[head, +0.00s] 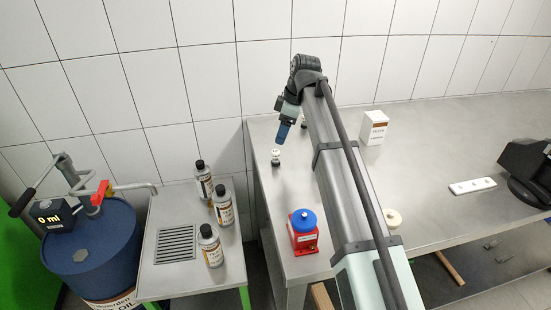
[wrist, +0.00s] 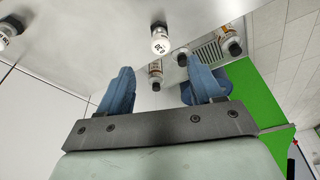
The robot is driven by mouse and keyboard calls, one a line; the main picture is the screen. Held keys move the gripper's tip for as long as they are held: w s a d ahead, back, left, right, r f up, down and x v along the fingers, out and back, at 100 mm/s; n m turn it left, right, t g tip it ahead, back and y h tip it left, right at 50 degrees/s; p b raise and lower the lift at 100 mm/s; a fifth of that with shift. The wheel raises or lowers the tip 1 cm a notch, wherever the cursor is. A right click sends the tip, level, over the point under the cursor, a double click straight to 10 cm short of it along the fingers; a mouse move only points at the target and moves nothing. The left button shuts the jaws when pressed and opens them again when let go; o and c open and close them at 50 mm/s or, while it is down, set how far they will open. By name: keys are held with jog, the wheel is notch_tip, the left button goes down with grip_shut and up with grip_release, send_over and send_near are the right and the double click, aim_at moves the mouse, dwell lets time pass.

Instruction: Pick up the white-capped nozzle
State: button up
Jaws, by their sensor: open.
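The white-capped nozzle (head: 276,157), a small piece with a white top and a dark base, stands on the metal bench near its left edge. In the wrist view a white-capped nozzle (wrist: 160,40) with dark lettering lies beyond the fingertips, roughly in line with the gap between them. My gripper (head: 283,133) is above the nozzle, apart from it. Its two blue fingers (wrist: 158,80) are spread with nothing held. A second similar white-capped piece (wrist: 6,36) is at the left edge of the wrist view.
A red block with a blue cap (head: 304,229) stands near the bench's front left. A white box (head: 374,128) stands to the right of my arm. Several bottles (head: 223,205) stand on a lower side table by a blue drum (head: 92,248).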

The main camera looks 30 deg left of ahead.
aim_at(276, 151)
jog(key=shift+x, duration=5.5)
jog(key=c, duration=1.1)
